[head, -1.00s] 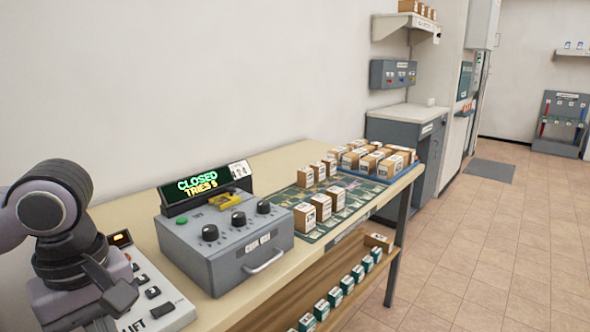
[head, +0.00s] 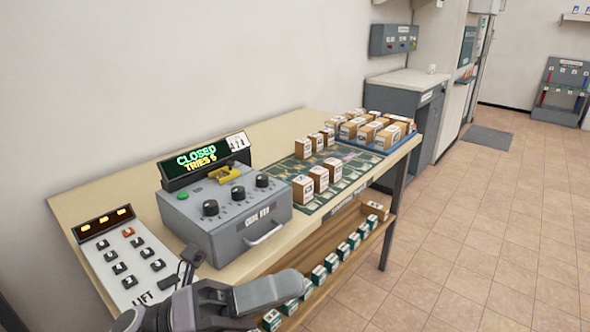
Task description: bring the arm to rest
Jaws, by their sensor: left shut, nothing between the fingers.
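My left arm (head: 230,298) is at the bottom of the head view, in front of the table's front edge. My left gripper (head: 190,262) shows small and dark beside the lower right corner of the lift panel (head: 125,262). It is shut and holds nothing. Whether it touches the panel, I cannot tell. My right gripper is not in view.
A grey control box (head: 228,218) with knobs, a front handle and a display (head: 205,161) reading CLOSED stands right of the panel. Small cartons (head: 303,188) stand on a green mat beyond it. A lower shelf (head: 310,262) holds several small boxes.

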